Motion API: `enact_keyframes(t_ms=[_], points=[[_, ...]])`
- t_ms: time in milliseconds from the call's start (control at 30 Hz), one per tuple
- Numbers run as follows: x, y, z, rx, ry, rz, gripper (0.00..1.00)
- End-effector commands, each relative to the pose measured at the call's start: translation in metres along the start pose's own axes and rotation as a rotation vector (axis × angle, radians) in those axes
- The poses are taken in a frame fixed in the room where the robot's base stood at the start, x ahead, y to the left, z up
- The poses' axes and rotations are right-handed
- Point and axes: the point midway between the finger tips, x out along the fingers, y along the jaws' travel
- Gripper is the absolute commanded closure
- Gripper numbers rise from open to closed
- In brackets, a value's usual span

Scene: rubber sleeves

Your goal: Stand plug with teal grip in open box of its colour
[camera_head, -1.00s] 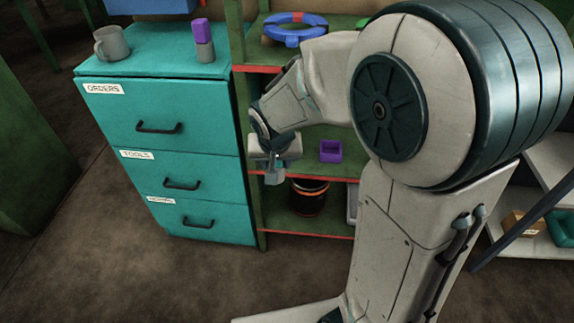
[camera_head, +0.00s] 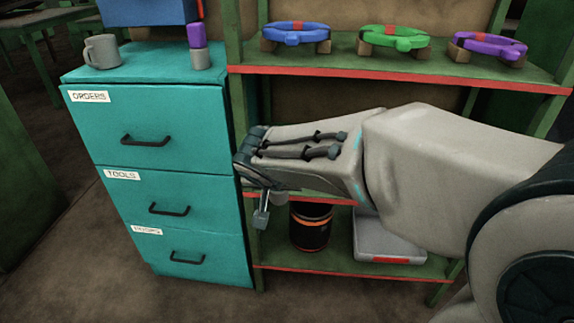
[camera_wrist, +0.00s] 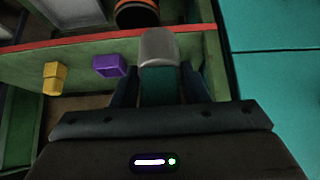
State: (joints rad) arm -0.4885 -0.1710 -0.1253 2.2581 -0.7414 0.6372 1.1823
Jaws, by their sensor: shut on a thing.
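The plug shows in the wrist view with its teal grip (camera_wrist: 160,88) between the two fingers and its grey rounded end (camera_wrist: 159,47) pointing away from my gripper. My gripper (camera_wrist: 159,76) is shut on the teal grip. In the head view, my gripper (camera_head: 262,214) hangs in front of the shelf unit, just right of the cabinet; the plug is hard to make out there. A purple open box (camera_wrist: 109,66) and a yellow box (camera_wrist: 54,78) stand on a green shelf in the wrist view. No teal box shows in either view now.
A teal drawer cabinet (camera_head: 160,185) carries a grey mug (camera_head: 103,51) and a purple-and-grey plug (camera_head: 197,45). Coloured rings (camera_head: 295,33) stand on the upper shelf. A black bucket (camera_head: 311,226) and a grey case (camera_head: 385,243) are on the lower shelf. My arm hides much of the middle shelf.

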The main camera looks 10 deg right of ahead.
Motion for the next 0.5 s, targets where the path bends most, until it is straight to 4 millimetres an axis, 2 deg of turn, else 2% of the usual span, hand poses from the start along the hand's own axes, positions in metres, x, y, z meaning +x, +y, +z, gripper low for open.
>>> enact_keyframes(t_ms=[33, 133, 200, 500], points=[[0.01, 0.0, 0.002, 0.0, 0.032, 0.0, 0.89], [0.018, 0.0, -0.003, 0.0, 0.096, -0.002, 0.89], [0.026, -0.001, -0.025, 0.003, 0.091, 0.0, 0.89], [0.072, 0.0, -0.086, 0.003, 0.089, 0.003, 0.89]])
